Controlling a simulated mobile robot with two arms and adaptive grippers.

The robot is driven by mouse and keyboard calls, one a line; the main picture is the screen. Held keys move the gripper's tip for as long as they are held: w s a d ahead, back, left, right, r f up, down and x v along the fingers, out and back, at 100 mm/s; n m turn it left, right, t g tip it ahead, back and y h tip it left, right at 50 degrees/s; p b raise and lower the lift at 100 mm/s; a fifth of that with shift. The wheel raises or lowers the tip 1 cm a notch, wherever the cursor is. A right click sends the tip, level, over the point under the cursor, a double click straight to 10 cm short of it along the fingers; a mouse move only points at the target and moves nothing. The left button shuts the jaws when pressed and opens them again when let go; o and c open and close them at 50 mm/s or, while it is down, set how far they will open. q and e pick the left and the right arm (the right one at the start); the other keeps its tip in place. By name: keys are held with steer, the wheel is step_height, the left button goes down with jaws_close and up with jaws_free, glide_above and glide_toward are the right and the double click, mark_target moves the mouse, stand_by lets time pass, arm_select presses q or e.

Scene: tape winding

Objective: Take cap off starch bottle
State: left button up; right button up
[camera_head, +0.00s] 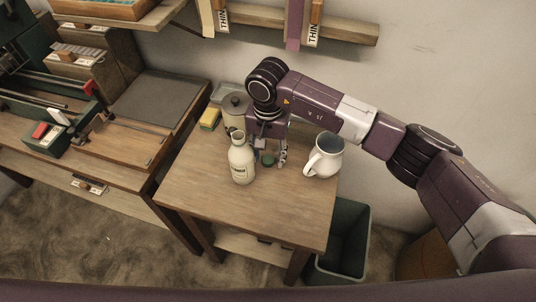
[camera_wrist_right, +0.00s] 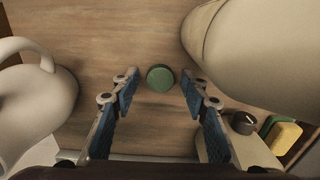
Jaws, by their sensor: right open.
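The cream starch bottle (camera_head: 242,164) stands upright on the small wooden table (camera_head: 200,180), its mouth bare in the head view. Its body fills the upper right of the right wrist view (camera_wrist_right: 270,50). A round green cap (camera_wrist_right: 160,78) appears to lie on the table beside the bottle; it also shows in the head view (camera_head: 267,160). My right gripper (camera_wrist_right: 159,88) is open and points down over the table, between the bottle and the white jug. The cap shows between its fingertips, with gaps on both sides. My left gripper is in neither view.
A white jug (camera_head: 325,157) stands right of my right gripper. Behind the bottle are a canister with a dark lid knob (camera_head: 235,104) and a yellow-green sponge (camera_head: 210,118). The table front is clear. A green bin (camera_head: 345,235) stands at its right.

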mark_target(268, 159)
steer(key=shift+w+r, duration=0.1)
steer(key=shift+r, duration=0.4)
step_height(268, 159, up, 11)
steer(key=b, duration=0.2)
steer(key=shift+r+b, duration=0.15)
steer(key=shift+b, duration=0.2)
